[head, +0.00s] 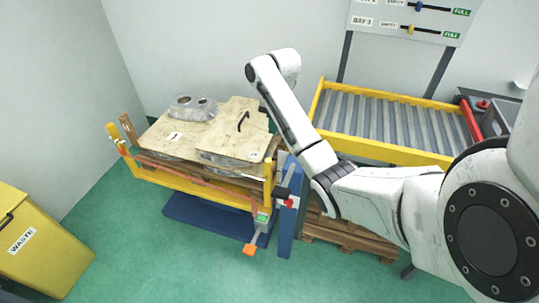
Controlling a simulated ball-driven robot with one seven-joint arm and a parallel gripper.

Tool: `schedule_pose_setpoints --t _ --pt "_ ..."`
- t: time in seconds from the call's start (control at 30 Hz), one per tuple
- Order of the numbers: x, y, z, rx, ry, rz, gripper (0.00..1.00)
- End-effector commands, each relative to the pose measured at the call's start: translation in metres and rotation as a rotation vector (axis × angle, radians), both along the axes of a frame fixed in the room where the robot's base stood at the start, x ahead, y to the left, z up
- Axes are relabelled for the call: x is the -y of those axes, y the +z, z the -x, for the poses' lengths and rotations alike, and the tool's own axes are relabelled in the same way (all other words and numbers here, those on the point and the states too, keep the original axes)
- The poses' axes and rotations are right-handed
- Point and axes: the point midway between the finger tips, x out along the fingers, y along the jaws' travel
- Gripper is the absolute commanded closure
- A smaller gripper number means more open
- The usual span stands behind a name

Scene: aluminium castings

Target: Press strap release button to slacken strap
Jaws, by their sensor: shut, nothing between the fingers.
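I cannot tell which of these is the release button. The strap looks stretched along the frame, though its tension is hard to judge. My white arm reaches in from the right and bends above the stand; my gripper cannot be made out.
Wooden boards (235,125) and a metal casting (192,107) lie on the stand. A blue post (289,235) stands at its right corner, near a wooden pallet (350,235). A roller conveyor (385,125) is behind; a yellow waste bin (45,245) is front left. Green floor is clear in front.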

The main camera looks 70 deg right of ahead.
Motion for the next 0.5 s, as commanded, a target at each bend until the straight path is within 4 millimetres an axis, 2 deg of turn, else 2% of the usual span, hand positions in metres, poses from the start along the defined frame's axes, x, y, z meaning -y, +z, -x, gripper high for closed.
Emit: schedule_pose_setpoints --t 0.03,0.13,0.5 --pt "-0.001 -0.013 -0.001 -0.002 0.0 -0.003 1.0" --pt "-0.002 -0.026 -0.002 -0.004 -0.002 -0.004 1.0" --pt "-0.003 -0.096 -0.009 -0.004 -0.001 -0.004 1.0"
